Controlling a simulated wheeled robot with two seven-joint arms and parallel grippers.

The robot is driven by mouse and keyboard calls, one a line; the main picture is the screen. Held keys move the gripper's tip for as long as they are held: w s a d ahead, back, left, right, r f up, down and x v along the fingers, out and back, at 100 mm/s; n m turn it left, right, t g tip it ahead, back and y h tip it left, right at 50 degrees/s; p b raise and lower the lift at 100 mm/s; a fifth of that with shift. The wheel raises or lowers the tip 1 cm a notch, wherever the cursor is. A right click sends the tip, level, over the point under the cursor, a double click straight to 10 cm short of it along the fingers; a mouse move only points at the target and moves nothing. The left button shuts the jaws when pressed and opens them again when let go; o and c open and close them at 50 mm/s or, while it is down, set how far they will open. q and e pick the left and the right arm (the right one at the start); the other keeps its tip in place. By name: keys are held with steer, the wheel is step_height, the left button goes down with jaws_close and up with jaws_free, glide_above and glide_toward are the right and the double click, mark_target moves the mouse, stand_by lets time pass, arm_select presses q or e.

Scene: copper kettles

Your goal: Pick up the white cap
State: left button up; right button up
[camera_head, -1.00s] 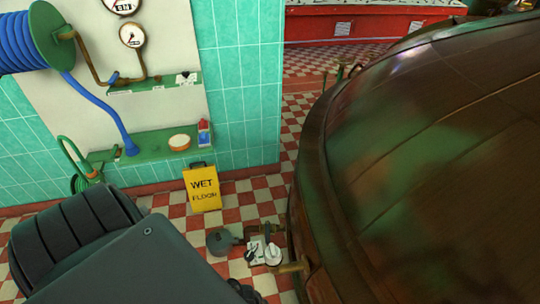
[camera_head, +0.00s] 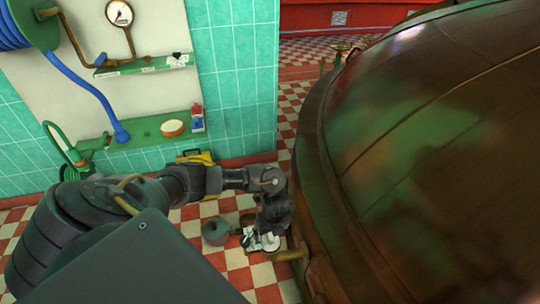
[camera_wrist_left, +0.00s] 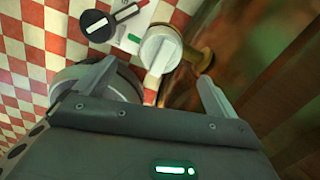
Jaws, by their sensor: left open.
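The white cap (camera_wrist_left: 160,48) is a round, pale knob with a raised bar across it, beside a brass pipe (camera_wrist_left: 204,60) in the left wrist view. In the head view the cap (camera_head: 270,243) shows low, near the copper kettle's side, partly behind my gripper. My left gripper (camera_wrist_left: 156,74) is open, and its two fingers show on either side of the cap's line, with the cap beyond the tips. In the head view my left gripper (camera_head: 268,230) points down over the cap. I see no contact. My right gripper is not in view.
A large copper kettle (camera_head: 430,150) fills the right side. A dark round knob (camera_wrist_left: 97,25) sits beside the cap. A grey round fitting (camera_head: 216,231) stands left of it. A yellow sign (camera_head: 196,157) is mostly behind my arm. A green shelf (camera_head: 150,130) hangs on the wall.

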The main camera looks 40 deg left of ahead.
mark_target(270, 234)
arm_select(q)
steer(key=shift+w+a+f+b, duration=0.15)
steer(key=shift+f+b, duration=0.15)
steer(key=shift+f, duration=1.2)
steer(key=f, duration=0.1)
steer(key=f+b, duration=0.1)
steer(key=f, duration=0.1)
steer(key=shift+w+a+f, duration=0.1)
steer(key=shift+a+f, duration=0.2)
steer(key=shift+a, duration=0.05)
steer(key=shift+f, duration=0.35)
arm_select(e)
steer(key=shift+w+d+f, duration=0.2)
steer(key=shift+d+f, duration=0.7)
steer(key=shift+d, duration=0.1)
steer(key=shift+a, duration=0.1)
arm_select(q)
steer(key=c, duration=1)
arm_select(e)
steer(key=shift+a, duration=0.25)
arm_select(q)
steer(key=shift+w+r, duration=0.1)
steer(key=shift+r, duration=0.1)
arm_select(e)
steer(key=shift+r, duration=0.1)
